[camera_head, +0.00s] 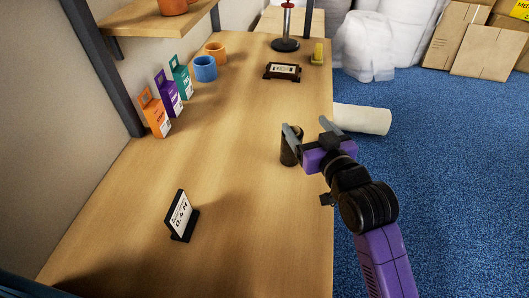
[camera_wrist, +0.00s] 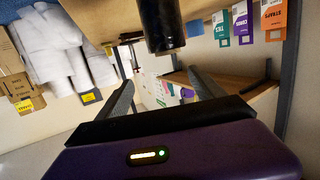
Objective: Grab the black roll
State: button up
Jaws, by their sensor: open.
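The black roll (camera_head: 290,152) stands upright on the wooden table near its right edge. My gripper (camera_head: 308,127) is open and empty, beside the roll on its right, and one finger overlaps the roll's top in the head view. In the wrist view the roll (camera_wrist: 161,25) shows at the top centre, beyond the tips of my two spread fingers (camera_wrist: 162,85). No finger is closed on it. I cannot tell the exact gap between fingers and roll. Part of the roll's top is hidden by my finger in the head view.
The wooden table (camera_head: 240,190) is mostly clear around the roll. A small sign (camera_head: 182,216) stands nearer on the left. Orange, purple and teal cartons (camera_head: 168,95), a blue cup (camera_head: 205,69) and a black-framed tray (camera_head: 283,72) are farther back. A white roll (camera_head: 362,119) lies beyond the right edge.

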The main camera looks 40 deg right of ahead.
jog(key=shift+w+d+f+g+y+p, duration=0.15)
jog(key=shift+w+f+g+y, duration=0.2)
jog(key=shift+w+f, duration=0.95)
jog(key=shift+w+d+f+g+y+p, duration=0.15)
jog(key=shift+w+f+g, duration=0.3)
jog(key=shift+w+f, duration=0.8)
jog(key=shift+w+d+f+g+y+p, duration=0.2)
jog(key=shift+w+f+g, duration=0.2)
jog(key=shift+w+f, duration=0.85)
jog(key=shift+s+f, duration=0.3)
jog(key=shift+s, duration=0.1)
jog(key=c, duration=1.6)
grip_shut()
